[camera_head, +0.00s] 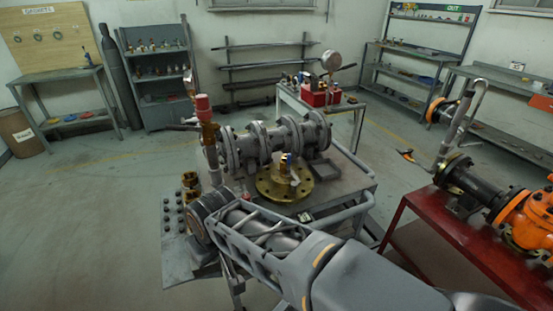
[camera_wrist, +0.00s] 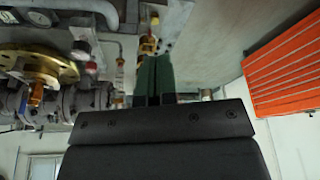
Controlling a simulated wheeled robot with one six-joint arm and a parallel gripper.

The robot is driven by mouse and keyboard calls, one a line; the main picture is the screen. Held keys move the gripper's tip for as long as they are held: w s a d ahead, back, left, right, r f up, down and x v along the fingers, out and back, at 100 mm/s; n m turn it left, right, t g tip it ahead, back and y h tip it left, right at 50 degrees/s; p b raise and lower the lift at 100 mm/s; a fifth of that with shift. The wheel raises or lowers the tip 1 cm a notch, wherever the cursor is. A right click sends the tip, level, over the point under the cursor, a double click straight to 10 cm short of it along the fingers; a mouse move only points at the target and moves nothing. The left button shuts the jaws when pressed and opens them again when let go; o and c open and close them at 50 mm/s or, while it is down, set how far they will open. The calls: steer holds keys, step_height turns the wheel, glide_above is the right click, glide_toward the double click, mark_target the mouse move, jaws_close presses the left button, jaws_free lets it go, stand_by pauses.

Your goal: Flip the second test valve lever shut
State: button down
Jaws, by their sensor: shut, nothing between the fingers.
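My gripper (camera_wrist: 154,60) is shut and empty; its two dark green fingers lie side by side in the wrist view. Just beyond the fingertips there is a small brass fitting (camera_wrist: 147,46) on a grey surface; I cannot tell whether they touch. In the head view, grey flanged pipework (camera_head: 270,140) lies on the bench, with a brass flange (camera_head: 284,182) in front of it. A brass valve with a red cap (camera_head: 203,104) stands at its left end. My arm hides part of this area, and my fingers do not show there. I cannot make out which part is the second test valve lever.
A red bench (camera_head: 455,243) with an orange machine (camera_head: 530,215) stands at the right. A cart with a gauge (camera_head: 332,62) is behind the pipework. The wrist view shows an orange drawer cabinet (camera_wrist: 282,75) at the right. The floor (camera_head: 80,215) at the left is clear.

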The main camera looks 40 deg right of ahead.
mark_target(288, 160)
steer(key=w+d+f+n+g+h+b, duration=0.1)
steer(key=d+f+n+h+b, duration=0.25)
steer(key=d, duration=0.35)
steer(key=w+d+f+n+g+h+b, duration=0.1)
steer(key=w+d+f+n+h+b, duration=0.1)
steer(key=d+n+h+b, duration=0.4)
steer(key=w+d+r+n+t+h+b, duration=0.1)
steer(key=w+d+n+h+b, duration=0.3)
steer(key=w+d+n+h, duration=0.4)
steer(key=w+d+n+t, duration=0.1)
steer(key=d+n, duration=0.2)
steer(key=d, duration=0.1)
steer(key=shift+d+r, duration=0.15)
steer(key=shift+r, duration=0.2)
steer(key=x, duration=1.4)
steer(key=shift+w+r, duration=0.1)
